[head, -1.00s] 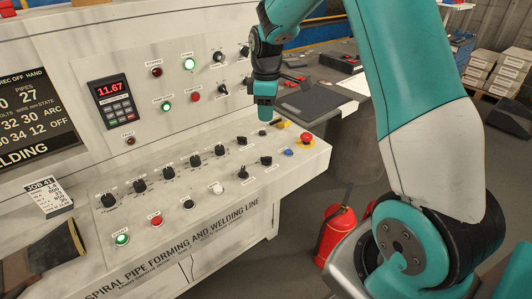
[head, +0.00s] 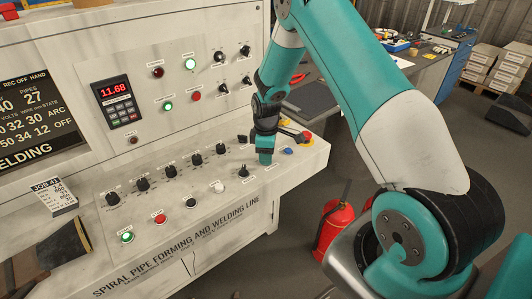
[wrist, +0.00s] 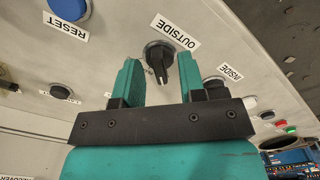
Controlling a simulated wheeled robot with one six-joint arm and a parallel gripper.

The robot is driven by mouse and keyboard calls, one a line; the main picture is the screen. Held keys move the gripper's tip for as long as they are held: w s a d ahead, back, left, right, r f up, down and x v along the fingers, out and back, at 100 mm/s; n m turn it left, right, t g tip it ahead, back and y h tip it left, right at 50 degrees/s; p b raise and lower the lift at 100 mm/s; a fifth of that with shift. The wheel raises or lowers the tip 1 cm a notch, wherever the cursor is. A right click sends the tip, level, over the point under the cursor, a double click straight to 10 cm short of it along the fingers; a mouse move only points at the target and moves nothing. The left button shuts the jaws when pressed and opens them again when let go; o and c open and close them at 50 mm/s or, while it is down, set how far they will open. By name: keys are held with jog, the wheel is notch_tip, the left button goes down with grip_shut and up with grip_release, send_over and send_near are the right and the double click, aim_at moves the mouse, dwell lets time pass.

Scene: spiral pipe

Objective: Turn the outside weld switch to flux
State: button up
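The outside weld switch (wrist: 158,50) is a black rotary knob with a white OUTSIDE label, seen in the wrist view just ahead of my fingertips. Its pointer tips toward the lower part of that picture; its position marks are too small to read. My gripper (wrist: 158,75) is open, with one teal finger on each side of the knob's pointer and gaps on both sides. In the head view my gripper (head: 265,160) points down at the right part of the sloped desk and hides the outside switch. The inside switch (head: 244,171) stands to its left.
A blue RESET button (wrist: 70,8) and a red emergency stop (head: 307,137) are close by on the right of the desk. The inside switch (wrist: 215,86) is right beside my right finger in the wrist view. A row of black knobs (head: 196,159) runs to the left.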

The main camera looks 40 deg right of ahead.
jog(key=shift+c, duration=0.2)
grip_shut()
jog(key=shift+m, duration=0.3)
jog(key=m+b, duration=0.1)
jog(key=m, duration=0.2)
jog(key=shift+m, duration=0.3)
jog(key=shift+r+m+b, duration=0.1)
jog(key=shift+m+b, duration=0.45)
jog(key=shift+m, duration=1.75)
jog(key=shift+o, duration=0.2)
grip_release()
